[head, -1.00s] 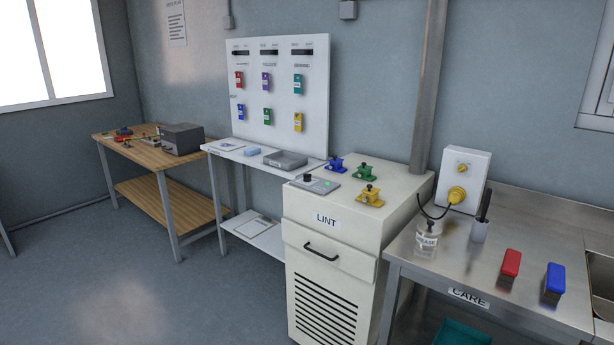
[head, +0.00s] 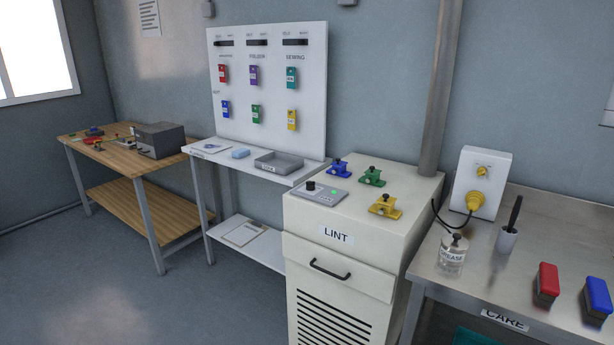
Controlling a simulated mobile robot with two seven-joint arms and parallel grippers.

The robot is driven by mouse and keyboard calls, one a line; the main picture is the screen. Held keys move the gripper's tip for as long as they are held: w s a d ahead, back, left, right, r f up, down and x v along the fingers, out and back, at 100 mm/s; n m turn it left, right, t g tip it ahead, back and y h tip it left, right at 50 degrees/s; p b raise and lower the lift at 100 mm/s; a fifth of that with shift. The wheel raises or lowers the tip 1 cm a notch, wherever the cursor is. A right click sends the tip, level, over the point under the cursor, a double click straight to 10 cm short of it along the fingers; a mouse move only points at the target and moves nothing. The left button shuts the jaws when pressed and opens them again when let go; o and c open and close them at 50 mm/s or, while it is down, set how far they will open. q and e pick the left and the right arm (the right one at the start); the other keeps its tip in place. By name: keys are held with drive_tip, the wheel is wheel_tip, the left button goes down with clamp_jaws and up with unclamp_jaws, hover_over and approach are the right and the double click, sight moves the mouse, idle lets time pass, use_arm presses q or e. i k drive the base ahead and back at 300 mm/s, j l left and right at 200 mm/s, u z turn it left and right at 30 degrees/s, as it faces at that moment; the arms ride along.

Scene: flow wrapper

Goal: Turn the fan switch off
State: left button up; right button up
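A grey control plate (head: 332,200) lies on top of the white LINT cabinet (head: 336,258), near its left edge. A black knob (head: 311,186) stands on the plate, and a small green light (head: 334,191) on it is lit. A white wall box (head: 497,165) at the right carries a small yellow knob (head: 482,171) and a yellow plug (head: 475,200) with a black cable. No label reading "fan" is legible on either, so I cannot tell for certain which is the fan switch. Neither of my grippers is in view.
Blue (head: 340,168), green (head: 372,177) and yellow (head: 385,207) clamp-like parts sit on the cabinet top. A white side table (head: 228,172) adjoins at left. The floor in front is clear.

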sight(310, 185)
drive_tip(key=i+j+z, duration=0.1)
drive_tip(key=i+j, duration=0.45)
drive_tip(key=i+j+z, duration=0.15)
drive_tip(key=j, duration=0.3)
drive_tip(key=i+j, duration=0.35)
drive_tip(key=i+j+z, duration=0.15)
drive_tip(key=j, duration=0.25)
drive_tip(key=i+j, duration=0.3)
drive_tip(key=i+j+z, duration=0.15)
drive_tip(key=j, duration=0.35)
drive_tip(key=i, duration=0.05)
